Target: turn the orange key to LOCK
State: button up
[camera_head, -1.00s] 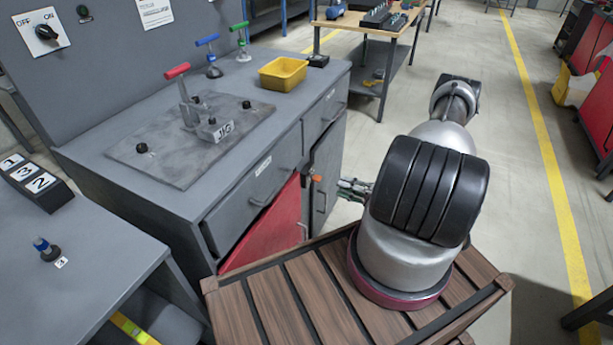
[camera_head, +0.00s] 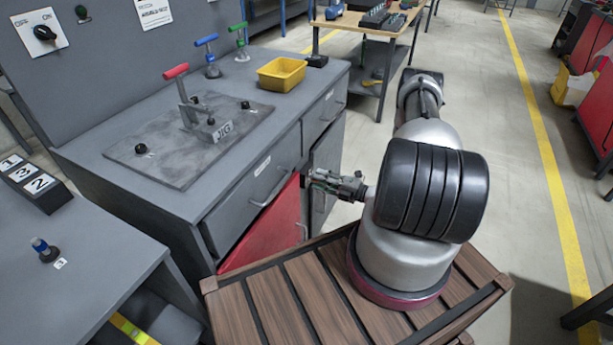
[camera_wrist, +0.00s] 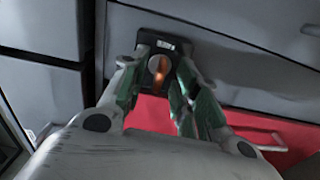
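The orange key (camera_wrist: 158,75) sticks out of a round lock face on a black plate (camera_wrist: 145,40) in the wrist view. The plate is on the cabinet front beside the red door. A small white label at its top is too small to read. My gripper (camera_wrist: 157,68) has one finger on each side of the key, with a gap visible between the fingers. I cannot tell whether either finger touches the key. In the head view my gripper (camera_head: 312,180) reaches the cabinet front and hides the key.
The red door (camera_head: 265,230) and a grey door (camera_head: 326,165) stand at the cabinet front. A drawer handle (camera_head: 268,192) juts out to the left of my gripper. The grey worktop (camera_head: 285,105) above holds a yellow bin (camera_head: 282,75).

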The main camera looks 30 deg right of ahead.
grip_shut()
